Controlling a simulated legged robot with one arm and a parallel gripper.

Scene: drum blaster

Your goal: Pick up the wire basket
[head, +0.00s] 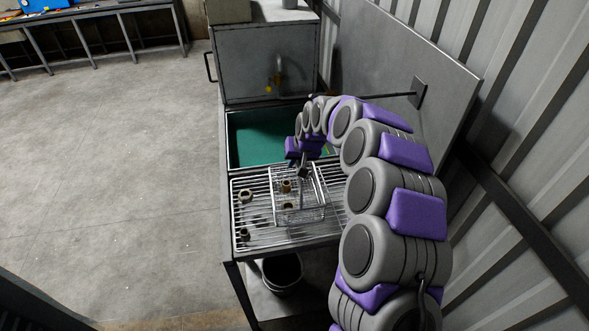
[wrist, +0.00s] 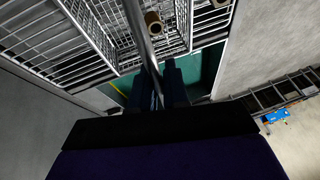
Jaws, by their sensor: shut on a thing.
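The wire basket (head: 322,212) is a silver mesh box at the grated work surface in the head view. Its mesh wall (wrist: 88,22) also shows at the top of the wrist view. My gripper (head: 303,168) is above the basket. In the wrist view its two dark fingers (wrist: 163,80) are shut on a metal bar that appears to be the basket's handle. A brown cylindrical part (wrist: 153,20) shows beside the bar. I cannot tell whether the basket rests on the grate or hangs just above it.
The metal grate (head: 262,236) holds small metal fittings (head: 244,195). A green-lined basin (head: 258,135) lies behind it, and a grey cabinet (head: 262,62) stands further back. A metal panel (head: 440,75) rises on the right. A bucket (head: 282,273) sits below. The floor at left is clear.

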